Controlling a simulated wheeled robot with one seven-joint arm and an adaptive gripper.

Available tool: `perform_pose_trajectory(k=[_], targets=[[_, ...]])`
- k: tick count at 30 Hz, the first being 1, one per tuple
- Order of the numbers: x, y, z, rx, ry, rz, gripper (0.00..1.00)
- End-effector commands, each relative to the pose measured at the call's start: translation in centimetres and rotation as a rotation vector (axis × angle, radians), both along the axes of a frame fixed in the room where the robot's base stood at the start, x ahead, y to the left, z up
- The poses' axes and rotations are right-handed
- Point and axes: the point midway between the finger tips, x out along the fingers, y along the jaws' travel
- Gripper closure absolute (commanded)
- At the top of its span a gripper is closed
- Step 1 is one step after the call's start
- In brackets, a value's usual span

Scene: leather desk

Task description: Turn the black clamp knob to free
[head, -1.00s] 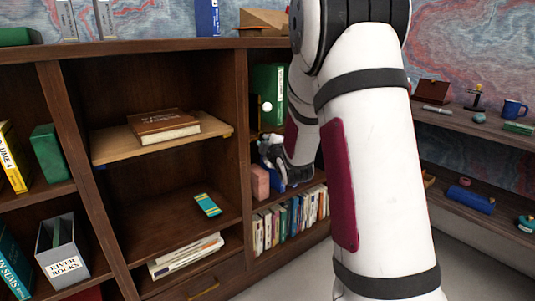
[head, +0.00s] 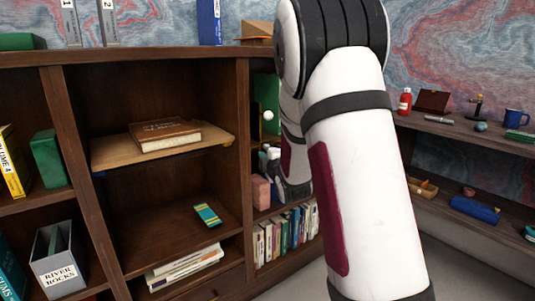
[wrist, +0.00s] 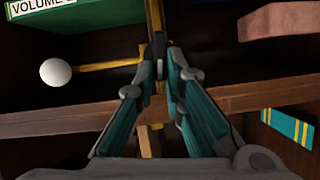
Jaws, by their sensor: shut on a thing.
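In the wrist view a yellow clamp bar (wrist: 153,15) runs upright across the shelf edge. A yellow rod (wrist: 98,66) reaches left from it and ends in a white ball (wrist: 56,72). The black clamp knob (wrist: 159,44) shows as a narrow dark piece at my fingertips, partly hidden by them. My gripper (wrist: 163,72) has its teal-padded fingers shut on it, one on each side. In the head view the white ball (head: 267,115) shows left of my arm, but the knob and fingertips cannot be made out. The knob's marking is not readable.
A green volume (wrist: 75,22) and a pink block (wrist: 282,20) lie close to the clamp in the wrist view. The shelf edge (wrist: 55,122) crosses below. A teal and yellow striped object (wrist: 288,129) is at right. Books (head: 285,232) fill the shelf below.

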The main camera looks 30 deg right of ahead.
Motion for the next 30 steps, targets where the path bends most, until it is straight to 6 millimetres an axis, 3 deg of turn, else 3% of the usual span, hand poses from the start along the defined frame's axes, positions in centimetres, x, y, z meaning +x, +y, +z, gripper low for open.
perform_pose_trajectory(k=[1, 3, 4, 16, 30], targets=[[0.0, 0.0, -0.1, 0.001, 0.003, -0.001, 0.87], [0.0, 0.0, -0.1, 0.001, 0.003, -0.001, 0.71], [0.0, 0.0, -0.1, 0.002, 0.003, -0.001, 0.69], [-0.6, 0.2, 0.1, 0.001, 0.0, 0.0, 0.69], [-8.7, 3.2, 0.4, 0.002, 0.002, -0.001, 0.69]])
